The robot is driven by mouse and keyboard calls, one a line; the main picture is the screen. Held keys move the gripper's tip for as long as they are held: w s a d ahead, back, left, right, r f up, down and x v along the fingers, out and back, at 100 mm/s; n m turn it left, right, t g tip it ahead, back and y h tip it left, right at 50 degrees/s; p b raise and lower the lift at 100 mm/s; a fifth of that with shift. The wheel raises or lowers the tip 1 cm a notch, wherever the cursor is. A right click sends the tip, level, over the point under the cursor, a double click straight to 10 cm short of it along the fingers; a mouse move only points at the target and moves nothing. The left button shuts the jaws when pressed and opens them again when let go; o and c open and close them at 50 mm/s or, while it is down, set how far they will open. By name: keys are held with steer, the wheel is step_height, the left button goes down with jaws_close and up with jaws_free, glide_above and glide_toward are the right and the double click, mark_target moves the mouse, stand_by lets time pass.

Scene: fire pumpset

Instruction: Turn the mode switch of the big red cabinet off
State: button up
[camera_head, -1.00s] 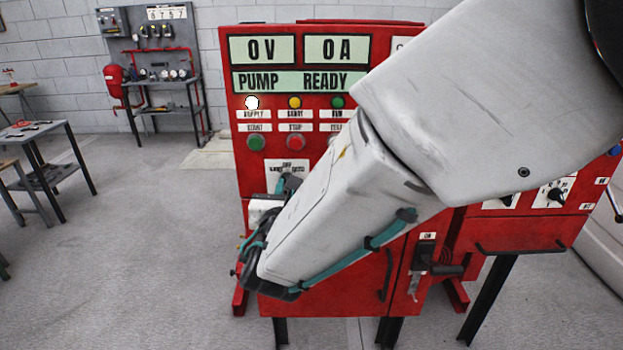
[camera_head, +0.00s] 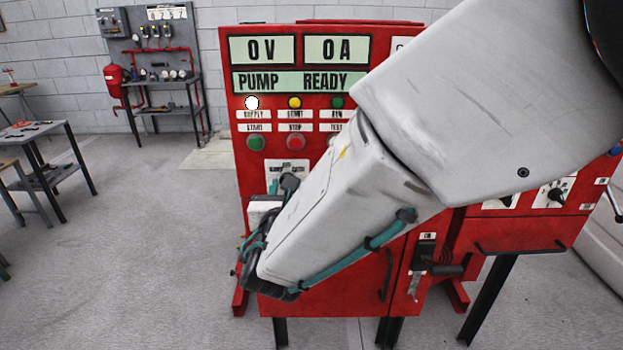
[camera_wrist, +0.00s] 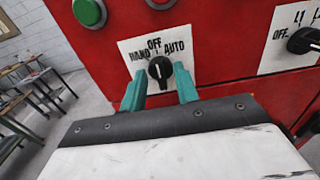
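The big red cabinet (camera_head: 330,290) stands in front of me. Its mode switch (camera_wrist: 160,69) is a black knob on a white plate (camera_wrist: 131,47) marked HAND, OFF and AUTO. A pale mark on the knob points roughly up toward OFF, but I cannot tell its exact setting. My gripper (camera_wrist: 161,75) is open, with one teal finger on the left of the knob and one on the right. Contact cannot be made out. In the head view, my gripper (camera_head: 281,185) is at the lower part of the switch plate (camera_head: 287,166), and my arm hides much of the cabinet.
A green button (camera_head: 256,143) and a red button (camera_head: 296,142) sit just above the plate. Another selector switch (camera_wrist: 303,41) is to the right. A door handle (camera_head: 387,275) projects below. A workbench (camera_head: 45,135) stands far left; the floor between is clear.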

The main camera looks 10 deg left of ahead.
steer(key=v, duration=0.7)
steer(key=shift+s, duration=0.4)
